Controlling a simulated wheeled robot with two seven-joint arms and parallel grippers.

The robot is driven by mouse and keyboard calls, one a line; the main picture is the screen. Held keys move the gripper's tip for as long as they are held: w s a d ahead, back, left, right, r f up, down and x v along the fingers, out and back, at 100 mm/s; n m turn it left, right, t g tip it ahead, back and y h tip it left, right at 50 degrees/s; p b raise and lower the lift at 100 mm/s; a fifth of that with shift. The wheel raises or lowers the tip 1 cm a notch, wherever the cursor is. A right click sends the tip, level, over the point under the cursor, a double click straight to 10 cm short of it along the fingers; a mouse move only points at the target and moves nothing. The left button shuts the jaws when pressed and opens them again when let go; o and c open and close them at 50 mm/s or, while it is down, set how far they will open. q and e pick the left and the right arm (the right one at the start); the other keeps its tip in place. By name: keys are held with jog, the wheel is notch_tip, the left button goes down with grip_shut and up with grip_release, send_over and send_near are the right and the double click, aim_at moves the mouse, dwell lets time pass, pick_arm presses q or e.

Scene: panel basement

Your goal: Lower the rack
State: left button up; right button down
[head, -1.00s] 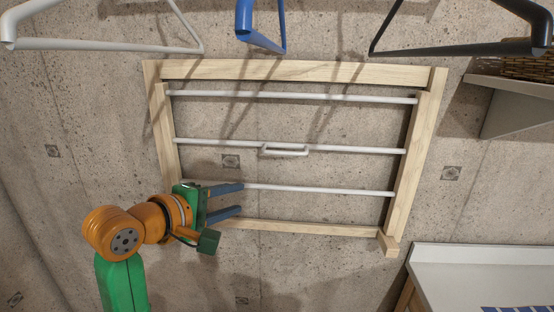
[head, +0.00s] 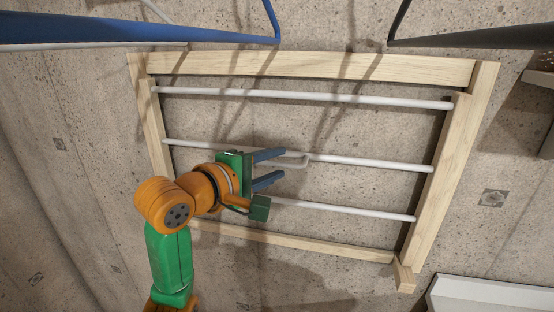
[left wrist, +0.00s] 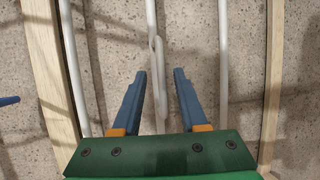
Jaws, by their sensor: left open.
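The rack (head: 300,64) is a pale wooden frame with several white rods, flat against the concrete wall. A small white handle (head: 302,161) sits on the middle rod (head: 370,163). My left gripper (head: 285,168) is open, its blue fingers pointing right toward the handle and overlapping part of it in the head view. In the left wrist view the handle (left wrist: 160,75) runs between the open fingers (left wrist: 158,80), closer to the left finger, and nothing is gripped. I cannot tell whether a finger touches it. My right gripper is not in view.
A white-topped surface (head: 490,296) stands at the lower right. A shelf shows partly at the right edge.

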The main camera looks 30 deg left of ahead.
pick_arm(q)
jog(key=shift+w+f, duration=0.35)
jog(key=shift+w, duration=0.5)
jog(key=shift+s+r, duration=0.1)
jog(key=shift+s, duration=0.1)
grip_shut()
dwell(0.5)
